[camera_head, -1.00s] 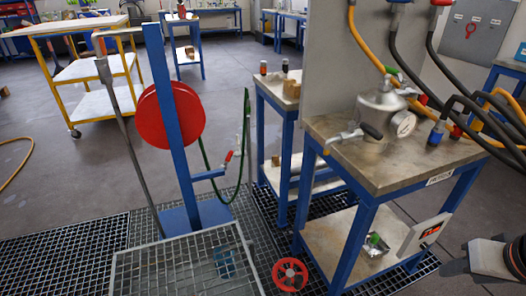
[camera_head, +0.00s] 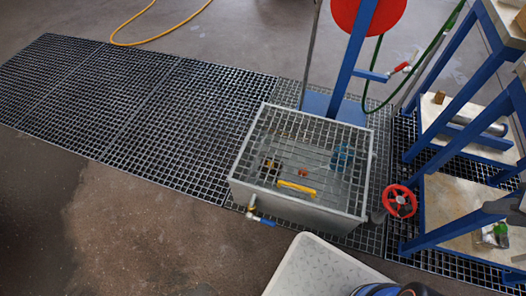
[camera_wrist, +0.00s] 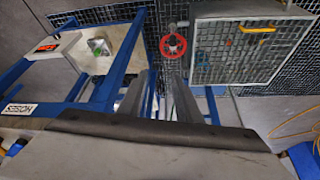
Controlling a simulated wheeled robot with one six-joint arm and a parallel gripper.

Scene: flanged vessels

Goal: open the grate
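The grate (camera_head: 318,130) is a square metal grid on top of a grey metal box. It lies flat and closed over the box. A yellow handle (camera_head: 297,187) shows at its near side. In the wrist view the grate (camera_wrist: 235,60) is at the upper right, with the yellow handle (camera_wrist: 257,30) near its top. My gripper (camera_wrist: 163,72) shows there as two grey fingers with a gap between them and nothing seen in it. The fingers are apart from the grate, to its left in that view. In the head view, only a dark part of my arm shows at the right edge.
A red handwheel (camera_head: 399,201) stands right of the box. A blue-handled valve (camera_head: 262,221) sticks out at its near left. A blue post with a red reel (camera_head: 368,15) rises behind it. Blue-framed tables (camera_head: 462,215) stand at right. The floor at left is clear.

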